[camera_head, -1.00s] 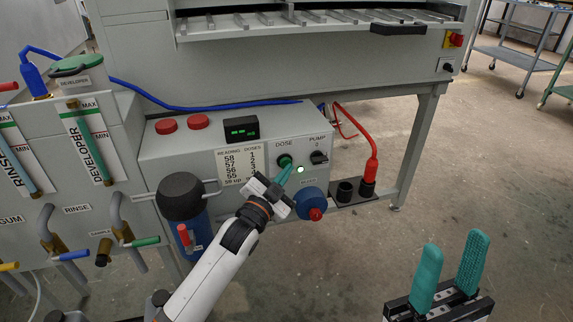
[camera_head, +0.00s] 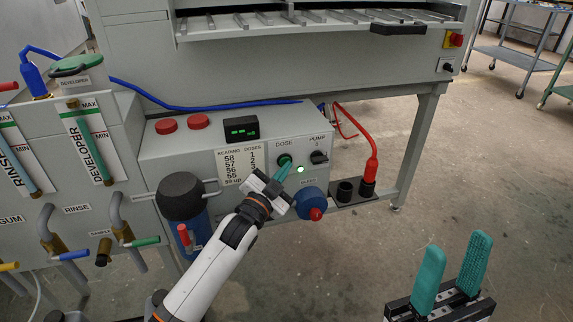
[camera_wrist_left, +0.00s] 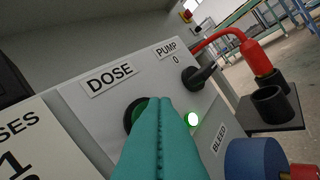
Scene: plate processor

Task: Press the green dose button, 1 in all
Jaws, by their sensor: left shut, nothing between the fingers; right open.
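The green dose button (camera_head: 284,160) sits in a dark ring under the DOSE label on the grey panel. In the left wrist view the button (camera_wrist_left: 138,113) is mostly hidden behind my fingers. My left gripper (camera_head: 283,171) is shut and empty, its teal fingertips at the button's lower edge in the head view. The fingers (camera_wrist_left: 160,115) overlap the button in the left wrist view; I cannot tell whether they touch it. A lit green lamp (camera_head: 300,169) shows right of the fingertips. My right gripper (camera_head: 450,272) is open and empty at the lower right, away from the panel.
The black pump knob (camera_head: 319,157) is right of the button. A blue bleed knob (camera_head: 309,203) is below, close to my left gripper. A dose chart (camera_head: 240,164) is left. A red hose (camera_head: 373,165) rises on the right. Floor is clear around my right gripper.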

